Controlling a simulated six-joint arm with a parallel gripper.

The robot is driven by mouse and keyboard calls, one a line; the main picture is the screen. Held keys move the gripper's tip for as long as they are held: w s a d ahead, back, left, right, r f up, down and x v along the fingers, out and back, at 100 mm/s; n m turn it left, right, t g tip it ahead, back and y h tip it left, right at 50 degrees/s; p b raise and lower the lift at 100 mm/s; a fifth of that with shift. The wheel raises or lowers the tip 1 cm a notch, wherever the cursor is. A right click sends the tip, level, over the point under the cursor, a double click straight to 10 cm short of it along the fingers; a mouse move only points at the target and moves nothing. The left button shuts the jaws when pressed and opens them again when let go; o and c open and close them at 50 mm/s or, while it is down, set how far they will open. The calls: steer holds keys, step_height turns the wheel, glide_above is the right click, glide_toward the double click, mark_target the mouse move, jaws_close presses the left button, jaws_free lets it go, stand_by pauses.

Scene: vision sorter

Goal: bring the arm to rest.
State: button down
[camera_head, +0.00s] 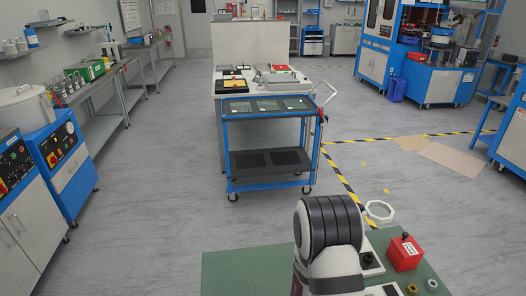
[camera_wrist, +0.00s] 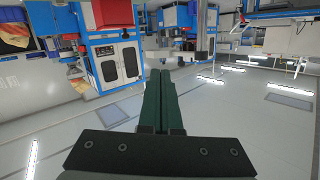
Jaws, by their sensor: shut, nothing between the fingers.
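My gripper (camera_wrist: 160,76) shows in the wrist view, its two dark green fingers lying together with nothing between them. It points out into the open room, away from any surface, and the room appears upside down in this view. In the head view, my arm (camera_head: 330,235) rises at the bottom centre, with a black ribbed section and a white link. My gripper cannot be seen in the head view.
A green bench top (camera_head: 235,270) surrounds my arm, with a red box (camera_head: 404,252) and a white ring (camera_head: 379,211) at its right. A blue cart (camera_head: 268,186) stands ahead. Grey floor (camera_head: 150,220) is clear left of the cart.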

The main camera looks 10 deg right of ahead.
steer(key=a+r+n+g+y, duration=0.1)
steer(key=a+r+y, duration=0.2)
steer(key=a+y, duration=0.8)
steer(key=s+a+r+n+g+y, duration=0.3)
steer(key=s+a+g, duration=0.1)
steer(key=s+a, duration=0.6)
steer(key=s+r+n+g, duration=0.1)
steer(key=s+g, duration=0.1)
steer(key=s, duration=0.7)
steer(key=s+a+r+n+g, duration=0.1)
steer(key=s+r+g, duration=0.1)
steer(key=s, duration=0.7)
steer(key=shift+s+a+r+g, duration=0.2)
steer(key=shift+s+g, duration=0.1)
steer(key=shift+g, duration=0.5)
